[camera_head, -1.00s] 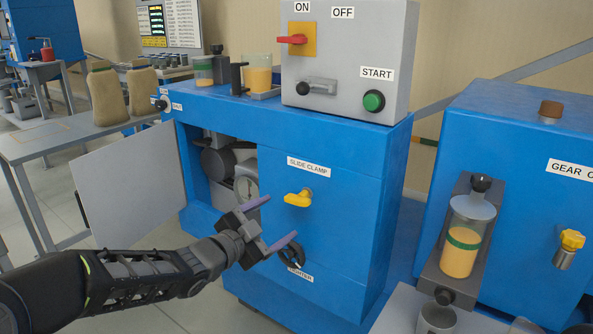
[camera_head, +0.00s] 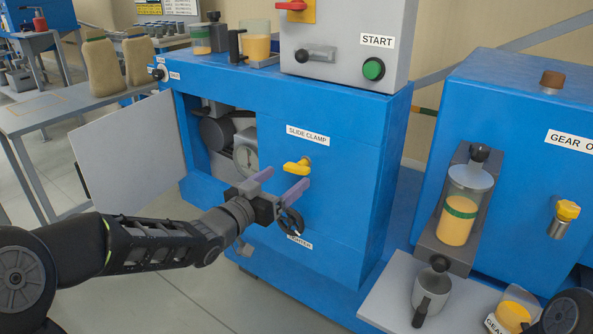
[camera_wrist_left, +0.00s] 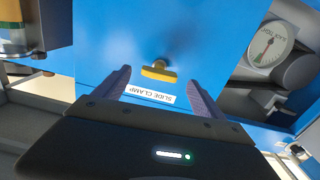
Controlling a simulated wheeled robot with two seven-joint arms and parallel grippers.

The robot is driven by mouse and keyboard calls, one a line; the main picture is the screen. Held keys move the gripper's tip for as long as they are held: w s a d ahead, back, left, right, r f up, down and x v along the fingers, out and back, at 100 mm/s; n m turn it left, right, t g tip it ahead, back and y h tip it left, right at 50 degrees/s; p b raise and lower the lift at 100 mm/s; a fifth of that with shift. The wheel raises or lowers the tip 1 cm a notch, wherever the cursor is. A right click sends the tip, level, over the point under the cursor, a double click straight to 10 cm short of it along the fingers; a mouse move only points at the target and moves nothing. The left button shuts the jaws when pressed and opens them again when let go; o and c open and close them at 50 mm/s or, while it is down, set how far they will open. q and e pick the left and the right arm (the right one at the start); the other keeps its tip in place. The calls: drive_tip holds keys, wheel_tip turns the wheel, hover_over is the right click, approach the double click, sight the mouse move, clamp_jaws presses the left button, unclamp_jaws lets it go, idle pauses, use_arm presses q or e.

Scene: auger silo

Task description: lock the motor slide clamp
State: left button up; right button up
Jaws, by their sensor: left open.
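The yellow slide clamp lever (camera_head: 297,166) sticks out of the front of the blue cabinet, just under the SLIDE CLAMP label (camera_head: 307,133). My left gripper (camera_head: 282,182) is open and empty in front of the cabinet, close to the lever and slightly below and left of it in the head view. In the left wrist view the lever (camera_wrist_left: 158,71) lies ahead, between the two purple fingers and beyond their tips, apparently untouched. The label shows upside down there. A dark tightener knob (camera_head: 291,222) sits lower on the cabinet, partly behind the gripper. My right gripper is not visible.
A grey door (camera_head: 130,158) stands open at the left of the cabinet opening, where a gauge (camera_head: 245,158) shows. A control box (camera_head: 345,45) with a green START button sits on top. The gear oil cabinet (camera_head: 520,140) stands at the right.

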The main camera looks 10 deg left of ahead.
sight(296, 166)
use_arm(q)
drive_tip(key=x, duration=0.5)
drive_tip(key=shift+w+d, duration=0.15)
drive_tip(key=shift+w, duration=0.2)
drive_tip(key=shift+c, duration=0.6)
drive_tip(key=c, duration=1.2)
drive_tip(key=shift+f+m+b, duration=0.2)
drive_tip(key=shift+m+b, duration=0.1)
drive_tip(key=shift+b, duration=0.4)
drive_tip(key=shift+c, duration=0.2)
drive_tip(key=shift+r, duration=0.15)
drive_tip(key=o, duration=1.4)
drive_tip(key=shift+c, duration=0.2)
